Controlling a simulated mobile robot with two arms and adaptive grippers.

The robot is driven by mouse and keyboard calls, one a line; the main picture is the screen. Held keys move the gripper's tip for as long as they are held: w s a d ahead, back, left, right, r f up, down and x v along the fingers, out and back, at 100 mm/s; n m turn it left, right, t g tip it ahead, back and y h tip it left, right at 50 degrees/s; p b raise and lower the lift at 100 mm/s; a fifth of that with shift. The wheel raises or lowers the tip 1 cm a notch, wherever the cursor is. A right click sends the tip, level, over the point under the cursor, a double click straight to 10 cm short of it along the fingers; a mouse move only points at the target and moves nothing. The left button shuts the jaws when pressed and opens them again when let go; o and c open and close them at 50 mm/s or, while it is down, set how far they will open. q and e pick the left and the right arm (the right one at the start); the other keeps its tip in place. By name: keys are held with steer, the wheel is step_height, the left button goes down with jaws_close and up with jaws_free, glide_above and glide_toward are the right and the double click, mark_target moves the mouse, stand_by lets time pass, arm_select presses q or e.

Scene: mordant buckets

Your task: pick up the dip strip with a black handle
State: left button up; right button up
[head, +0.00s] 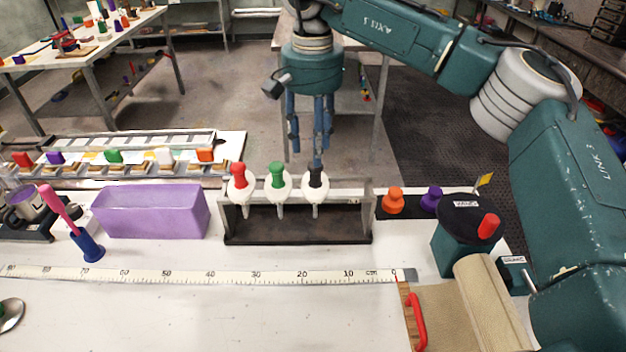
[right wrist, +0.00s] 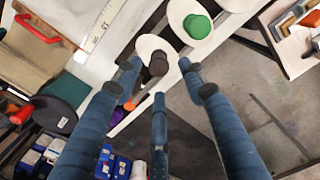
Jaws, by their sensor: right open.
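The dip strip with a black handle (head: 316,179) hangs upright at the right of a dark rack (head: 298,239), with a white round collar below its handle. A red-handled strip (head: 238,180) and a green-handled strip (head: 278,180) hang to its left. My right gripper (head: 312,152) points down with its three blue fingers spread, tips close above or behind the black handle. In the right wrist view the black handle (right wrist: 158,63) shows between the open fingertips (right wrist: 158,78); I cannot tell whether they touch it. My left gripper is not in view.
A purple bin (head: 150,212) stands left of the rack. Orange (head: 393,201) and purple (head: 431,198) knobbed pieces, a dark green canister (head: 462,235) and a rolled cloth (head: 490,290) are to the right. A measuring tape (head: 210,275) lies in front, with bare table around it.

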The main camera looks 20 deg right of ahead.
mark_target(315, 170)
steer(key=shift+f, duration=0.9)
steer(key=f+p, duration=0.1)
steer(key=f, duration=0.2)
steer(key=f+p, duration=0.1)
steer(key=f, duration=0.1)
steer(key=shift+w+d+p, duration=0.1)
steer(key=shift+d+p, duration=0.25)
steer(key=shift+f, duration=0.25)
steer(key=shift+c, duration=1)
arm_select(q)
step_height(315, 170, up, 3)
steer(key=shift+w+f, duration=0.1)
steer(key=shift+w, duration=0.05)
arm_select(e)
jaws_close()
